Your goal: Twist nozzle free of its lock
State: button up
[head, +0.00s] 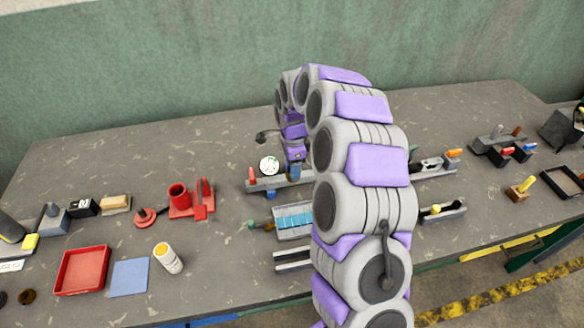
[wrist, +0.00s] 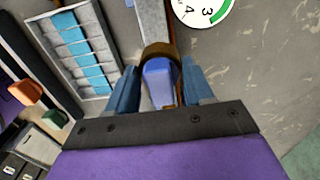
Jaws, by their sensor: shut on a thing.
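My gripper (head: 296,170) is at the end of my arched arm, down at a long grey bar fixture (head: 265,185) in the middle of the table. In the wrist view, its two blue fingers stand either side of a blue piece (wrist: 159,80) with a brown collar, which looks like the nozzle. The gripper is shut on it. The piece is in line with the grey bar (wrist: 153,22), which runs beyond the collar. I cannot tell whether it is locked or turned. My arm hides part of the fixture in the head view.
A round white gauge (head: 268,165) stands close by the gripper. A tray with blue slats (head: 293,219) lies in front of the bar. A red tray (head: 83,270), a blue mat (head: 130,277) and a white cylinder (head: 168,258) are at left. The table's back is clear.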

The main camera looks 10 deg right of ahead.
jog(key=shift+w+r, duration=0.1)
jog(key=shift+r, duration=0.05)
jog(key=shift+n+p, duration=1.4)
jog(key=shift+n, duration=0.8)
jog(key=shift+n+p, duration=0.4)
jog(key=shift+n, duration=0.5)
jog(key=n+p, duration=0.2)
jog(key=n, duration=0.1)
jog(key=shift+w+r+n, duration=0.1)
jog(key=shift+r+n, duration=0.05)
jog(key=shift+n, duration=0.25)
jog(key=shift+n+p, duration=0.35)
jog(key=shift+n, duration=0.65)
jog(key=shift+f+n, duration=0.2)
jog(key=shift+n, duration=0.1)
